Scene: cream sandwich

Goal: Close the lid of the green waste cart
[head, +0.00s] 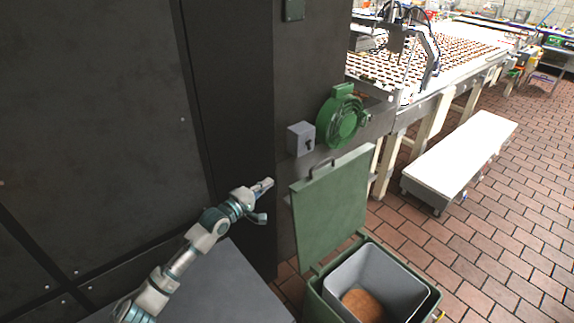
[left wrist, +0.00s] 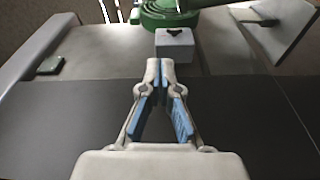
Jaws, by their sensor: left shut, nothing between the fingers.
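The green waste cart (head: 310,296) stands at the bottom of the head view. Its green lid (head: 330,212) is open and stands steeply upright at the cart's back edge, with a handle (head: 325,168) at its top. A grey inner bin with something brown at the bottom shows in the open cart. My left gripper (head: 264,186) is to the left of the lid, apart from it, near the dark cabinet. In the left wrist view my left gripper (left wrist: 160,68) has its fingertips together and holds nothing. A tilted panel with a handle, apparently the lid (left wrist: 286,36), shows at upper right. My right gripper is out of view.
A dark cabinet wall (head: 90,100) fills the left. A grey switch box (head: 300,139) and a green round motor housing (head: 341,122) sit behind the lid. A white bench (head: 462,158) stands at right beside a conveyor (head: 455,48). Tiled floor (head: 500,235) right of the cart is clear.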

